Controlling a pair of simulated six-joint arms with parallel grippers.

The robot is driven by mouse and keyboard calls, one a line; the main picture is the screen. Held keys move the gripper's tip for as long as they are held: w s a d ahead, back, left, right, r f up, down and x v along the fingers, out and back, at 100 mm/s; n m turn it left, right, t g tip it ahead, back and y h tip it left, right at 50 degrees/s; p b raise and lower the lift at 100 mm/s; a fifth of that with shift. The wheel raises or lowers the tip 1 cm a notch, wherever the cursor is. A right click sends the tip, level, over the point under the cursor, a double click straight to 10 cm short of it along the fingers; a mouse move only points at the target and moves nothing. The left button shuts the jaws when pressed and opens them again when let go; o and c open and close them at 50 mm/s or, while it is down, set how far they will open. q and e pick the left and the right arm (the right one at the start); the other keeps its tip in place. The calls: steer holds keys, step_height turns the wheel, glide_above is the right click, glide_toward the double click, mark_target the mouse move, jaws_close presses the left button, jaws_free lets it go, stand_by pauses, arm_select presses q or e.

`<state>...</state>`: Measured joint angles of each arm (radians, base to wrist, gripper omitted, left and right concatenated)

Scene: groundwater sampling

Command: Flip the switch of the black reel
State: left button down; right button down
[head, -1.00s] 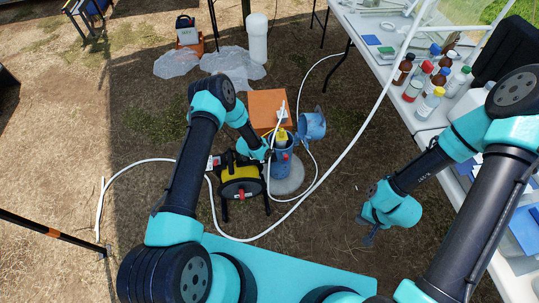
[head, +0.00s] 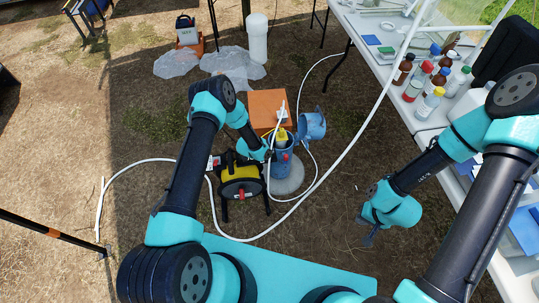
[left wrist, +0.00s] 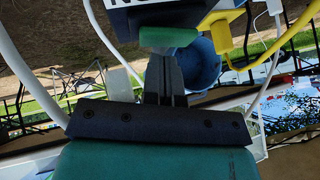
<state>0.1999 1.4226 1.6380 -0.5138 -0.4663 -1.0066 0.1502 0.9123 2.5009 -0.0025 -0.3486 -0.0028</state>
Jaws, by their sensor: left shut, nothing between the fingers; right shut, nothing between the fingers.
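The black reel (head: 241,188) with a yellow drum stands on the ground left of the blue well pipe. My left gripper (head: 268,154) is just above the reel's right side, beside the pipe, and its fingers are small and partly hidden there. In the left wrist view my left gripper (left wrist: 165,72) is shut and empty. Its tips are right by a green rounded piece (left wrist: 168,36) under a dark panel (left wrist: 150,14) with white lettering. I cannot tell if they touch. My right gripper (head: 368,240) is shut and empty, low over bare ground to the right.
The blue well pipe (head: 281,185) has its blue cap (head: 312,125) swung open and a yellow piece (head: 282,137) at its mouth. White tubing (head: 140,163) loops around the reel. An orange box (head: 268,105) stands behind. A table (head: 385,58) with several bottles is at the right.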

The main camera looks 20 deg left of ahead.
arm_select(q)
steer(key=shift+w+r, duration=0.15)
steer(key=shift+r, duration=0.6)
steer(key=shift+w+a+r, duration=0.15)
steer(key=shift+w+r, duration=0.05)
steer(key=shift+r, duration=1.05)
steer(key=shift+w+a+r, duration=0.1)
steer(key=shift+w+r, duration=0.1)
steer(key=shift+r, duration=1)
steer(key=s+a+r+n+g, duration=0.1)
steer(key=s+r+n, duration=0.3)
steer(key=s, duration=0.6)
steer(key=s+a+r+n+g+y, duration=0.1)
steer(key=s+r+n, duration=0.3)
steer(key=s, duration=0.7)
steer(key=s+a+r+n+g, duration=0.1)
steer(key=s+r+n+g, duration=0.2)
steer(key=s+r+n, duration=0.2)
steer(key=s+n, duration=0.3)
steer(key=s, duration=0.2)
steer(key=shift+s+a, duration=0.15)
steer(key=shift+s, duration=0.1)
steer(key=shift+a, duration=0.1)
